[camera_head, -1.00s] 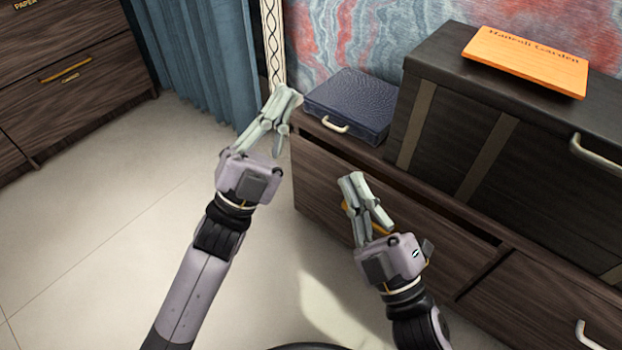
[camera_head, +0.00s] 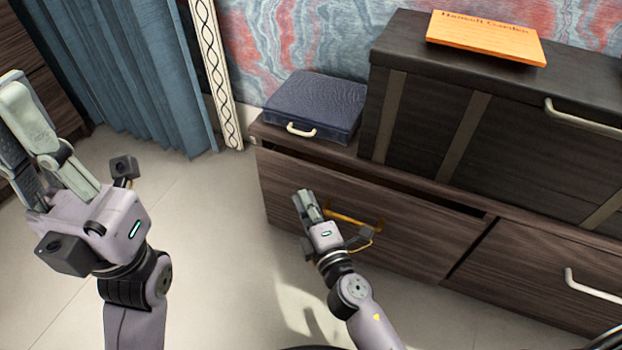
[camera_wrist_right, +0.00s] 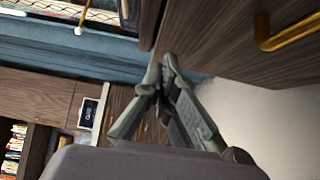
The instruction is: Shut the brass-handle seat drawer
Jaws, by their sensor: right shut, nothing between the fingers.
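The seat drawer (camera_head: 420,228) has a dark wood front. A dark gap along its top edge shows it stands partly open. Its brass handle (camera_head: 352,219) is on the front, and also shows at the upper right of the right wrist view (camera_wrist_right: 290,32). My right gripper (camera_head: 305,193) is shut and empty, just left of the handle in the picture, near the drawer front; I cannot tell if it touches. Its fingertips meet in the right wrist view (camera_wrist_right: 163,65). My left gripper (camera_head: 8,105) is at the far left, away from the drawer, its fingertips partly at the picture edge.
A blue case (camera_head: 315,105) and a large dark chest (camera_head: 500,110) stand on the bench top. An orange book (camera_head: 487,40) lies on the chest. A neighbouring drawer (camera_head: 540,270) with a pale handle is to the right. The floor (camera_head: 200,240) at left is clear.

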